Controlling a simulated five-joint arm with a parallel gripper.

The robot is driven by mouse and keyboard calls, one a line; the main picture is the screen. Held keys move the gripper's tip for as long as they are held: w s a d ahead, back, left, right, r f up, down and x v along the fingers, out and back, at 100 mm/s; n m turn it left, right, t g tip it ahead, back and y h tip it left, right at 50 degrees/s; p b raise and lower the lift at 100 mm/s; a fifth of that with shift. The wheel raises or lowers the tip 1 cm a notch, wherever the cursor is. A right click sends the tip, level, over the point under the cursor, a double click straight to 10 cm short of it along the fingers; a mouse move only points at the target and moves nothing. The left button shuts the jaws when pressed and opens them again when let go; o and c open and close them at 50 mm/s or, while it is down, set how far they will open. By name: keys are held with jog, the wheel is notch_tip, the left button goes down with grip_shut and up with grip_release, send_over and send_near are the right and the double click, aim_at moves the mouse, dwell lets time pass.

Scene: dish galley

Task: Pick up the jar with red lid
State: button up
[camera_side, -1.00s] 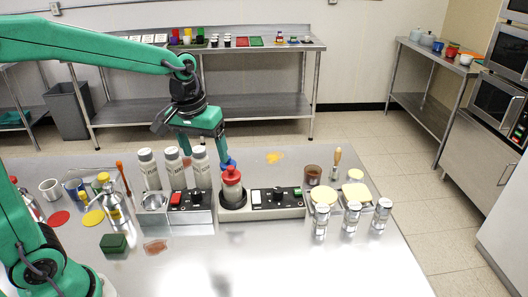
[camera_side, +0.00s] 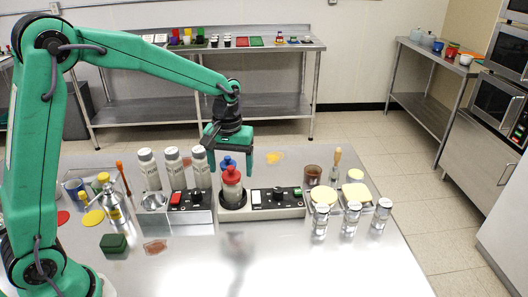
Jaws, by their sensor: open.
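The jar with the red lid (camera_side: 232,188) stands upright on a round dark plate of a low metal unit with switches (camera_side: 276,198). A blue-lidded jar (camera_side: 228,162) shows just behind it, mostly hidden. My gripper (camera_side: 232,168) is open and points down above and around the level of the lids. One finger is to the left of the lids and one to the right. I cannot tell from this view whether the fingers are around the red-lidded jar or the blue-lidded one behind it, nor whether they touch either.
Several grey bottles (camera_side: 172,166) stand close on the left. A second switch unit (camera_side: 190,200) is in front of them. Clear jars (camera_side: 351,217) and yellow-topped containers (camera_side: 356,192) stand on the right.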

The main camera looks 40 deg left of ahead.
aim_at(231, 175)
jog(key=shift+f, duration=0.75)
jog(key=shift+f, duration=0.1)
jog(key=shift+a+f, duration=0.15)
jog(key=shift+f, duration=2.35)
jog(key=shift+c, duration=0.3)
jog(key=c, duration=1.3)
jog(key=shift+r, duration=0.2)
